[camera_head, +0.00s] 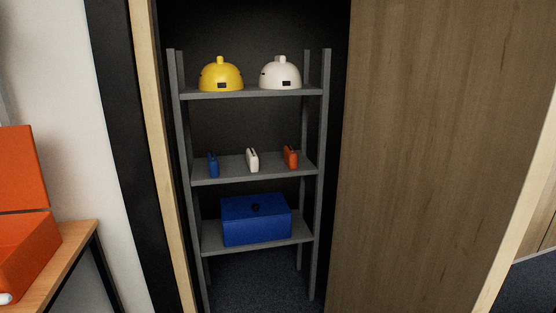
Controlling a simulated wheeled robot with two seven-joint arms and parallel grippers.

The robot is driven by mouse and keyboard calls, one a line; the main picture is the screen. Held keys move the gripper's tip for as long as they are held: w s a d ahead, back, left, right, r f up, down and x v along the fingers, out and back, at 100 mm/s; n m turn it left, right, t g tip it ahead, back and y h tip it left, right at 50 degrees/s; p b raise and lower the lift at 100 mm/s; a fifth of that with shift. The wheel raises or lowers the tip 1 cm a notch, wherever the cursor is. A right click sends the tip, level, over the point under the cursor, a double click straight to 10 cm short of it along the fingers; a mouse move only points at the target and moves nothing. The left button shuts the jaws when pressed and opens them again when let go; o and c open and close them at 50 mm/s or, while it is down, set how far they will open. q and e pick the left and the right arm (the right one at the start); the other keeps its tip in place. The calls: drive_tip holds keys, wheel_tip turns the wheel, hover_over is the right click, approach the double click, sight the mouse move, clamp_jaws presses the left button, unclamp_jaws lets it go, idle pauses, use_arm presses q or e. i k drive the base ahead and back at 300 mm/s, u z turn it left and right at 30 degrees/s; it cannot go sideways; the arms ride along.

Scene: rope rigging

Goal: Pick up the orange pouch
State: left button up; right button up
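The orange pouch (290,157) stands upright at the right end of the middle shelf (228,176) of a grey rack. A white pouch (252,160) stands to its left and a blue pouch (213,165) farther left, with gaps between them. No gripper is in view, so neither gripper is seen near the pouches.
A yellow helmet (221,75) and a white helmet (281,74) sit on the top shelf. A blue box (256,219) is on the lowest shelf. A wooden panel (430,150) flanks the rack on the right. An orange case (25,250) lies open on a table (64,262) at left.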

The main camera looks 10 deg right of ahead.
sight(290, 156)
drive_tip(key=z, duration=0.1)
drive_tip(key=i, duration=2.85)
drive_tip(key=z, duration=0.55)
